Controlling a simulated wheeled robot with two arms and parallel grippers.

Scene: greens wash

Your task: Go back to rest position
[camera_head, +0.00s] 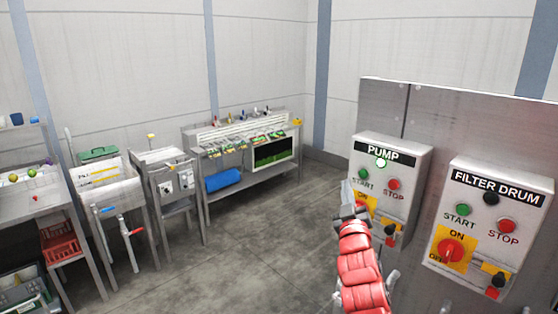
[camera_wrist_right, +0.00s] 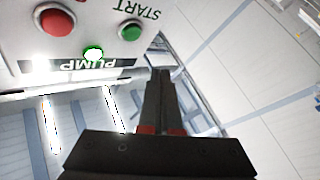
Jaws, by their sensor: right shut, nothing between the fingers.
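My right arm, with red covers, reaches up from the bottom in the head view, and my right gripper (camera_head: 347,192) is in front of the left edge of the pump box (camera_head: 408,158). In the right wrist view the two fingers of my right gripper (camera_wrist_right: 162,75) are shut together and empty, beside the green START button (camera_wrist_right: 130,30). The pump box has a lit lamp (camera_head: 381,163) beside its label, a green START button, a red STOP button and a yellow switch plate partly hidden by the gripper. My left gripper is not in view.
A filter drum box (camera_head: 487,215) with similar buttons stands right of the pump box on a grey metal panel (camera_head: 460,110). A washing line with a steel table (camera_head: 240,182), basins and a red crate (camera_head: 61,250) stands along the back left. The floor (camera_head: 250,255) between is clear.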

